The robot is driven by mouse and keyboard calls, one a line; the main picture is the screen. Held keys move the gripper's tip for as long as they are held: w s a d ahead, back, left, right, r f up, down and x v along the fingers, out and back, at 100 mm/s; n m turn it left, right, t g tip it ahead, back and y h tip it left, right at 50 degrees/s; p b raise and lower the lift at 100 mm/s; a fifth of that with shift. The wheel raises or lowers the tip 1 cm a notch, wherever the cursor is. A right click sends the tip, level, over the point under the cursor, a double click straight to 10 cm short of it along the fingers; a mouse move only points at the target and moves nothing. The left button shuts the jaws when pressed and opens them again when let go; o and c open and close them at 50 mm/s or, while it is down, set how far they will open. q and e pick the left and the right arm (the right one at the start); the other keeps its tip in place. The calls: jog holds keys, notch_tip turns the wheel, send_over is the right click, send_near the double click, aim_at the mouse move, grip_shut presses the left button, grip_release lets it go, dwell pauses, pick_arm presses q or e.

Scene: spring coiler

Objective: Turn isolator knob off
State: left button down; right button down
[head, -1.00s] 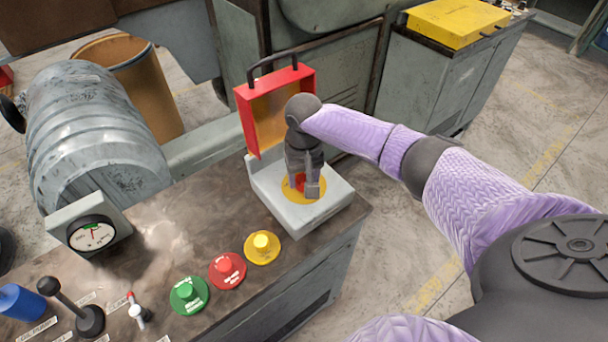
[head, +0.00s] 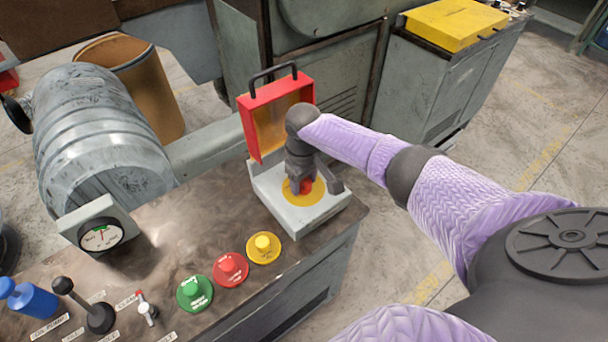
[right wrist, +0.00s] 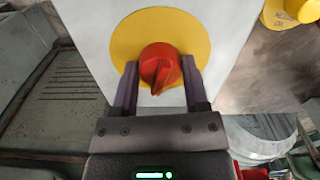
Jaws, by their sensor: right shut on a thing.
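The red isolator knob (right wrist: 160,68) sits on a round yellow plate (right wrist: 125,45) on a light grey box (head: 275,186). In the head view the knob (head: 306,187) shows only in part beneath my right gripper. My right gripper (right wrist: 158,82) points down from above, with one finger on each side of the knob, shut on it. In the right wrist view the knob's ridge points roughly toward the gripper palm. A red cover (head: 277,118) with a black handle stands open at the back of the box. My left gripper is not in view.
Green (head: 194,293), red (head: 231,269) and yellow (head: 263,247) push buttons stand on the bench in front of the box. A gauge (head: 101,234), a black lever (head: 85,305) and a small toggle (head: 147,312) are to the left. Open floor lies right of the bench.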

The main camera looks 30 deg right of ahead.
jog(key=n+p, duration=0.1)
jog(key=n, duration=0.4)
jog(key=shift+n, duration=0.3)
jog(key=n, duration=0.3)
jog(key=shift+w, duration=0.1)
jog(key=shift+n, duration=1.7)
jog(key=shift+c, duration=0.5)
grip_release()
jog(key=shift+r, duration=0.15)
